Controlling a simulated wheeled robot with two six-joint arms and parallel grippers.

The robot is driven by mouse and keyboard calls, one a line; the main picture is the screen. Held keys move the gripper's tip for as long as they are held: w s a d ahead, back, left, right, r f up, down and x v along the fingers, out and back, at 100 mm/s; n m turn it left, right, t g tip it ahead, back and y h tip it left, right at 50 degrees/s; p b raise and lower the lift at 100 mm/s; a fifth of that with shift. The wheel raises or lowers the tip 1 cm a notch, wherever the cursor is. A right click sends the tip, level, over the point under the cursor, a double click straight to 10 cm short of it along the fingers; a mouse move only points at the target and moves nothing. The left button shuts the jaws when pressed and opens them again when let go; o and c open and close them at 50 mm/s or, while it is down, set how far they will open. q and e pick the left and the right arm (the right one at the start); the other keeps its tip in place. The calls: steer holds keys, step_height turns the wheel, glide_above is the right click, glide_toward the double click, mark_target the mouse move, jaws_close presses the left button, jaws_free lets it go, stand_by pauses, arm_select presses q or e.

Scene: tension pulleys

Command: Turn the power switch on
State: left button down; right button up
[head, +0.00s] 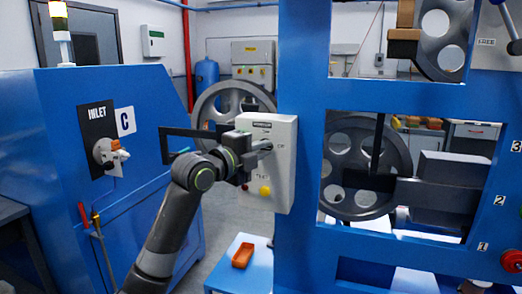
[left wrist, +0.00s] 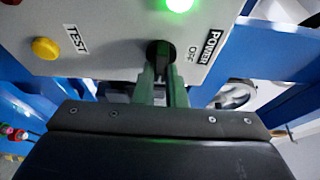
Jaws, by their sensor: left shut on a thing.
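The power switch (left wrist: 160,52) is a black rotary knob on a grey-white control box (head: 284,160), beside a POWER label with OFF under it. A green lamp next to the knob glows in the left wrist view (left wrist: 179,4). My left gripper (head: 262,147) reaches the front of the box, and its green fingers (left wrist: 161,75) are shut on the knob. The fingers hide part of the knob, so its exact angle is hard to tell. My right gripper is not in view.
A yellow button (left wrist: 46,48) marked TEST sits on the same box. The box hangs on a blue machine frame (head: 302,90) with large pulley wheels (head: 366,165) behind it. A blue inlet cabinet (head: 120,190) stands at left. An orange object (head: 243,255) lies on a low blue-edged platform.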

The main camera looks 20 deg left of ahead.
arm_select(q)
steer(key=c, duration=1.5)
jaws_free()
steer(key=shift+b+v, duration=1.75)
steer(key=shift+v, duration=6.95)
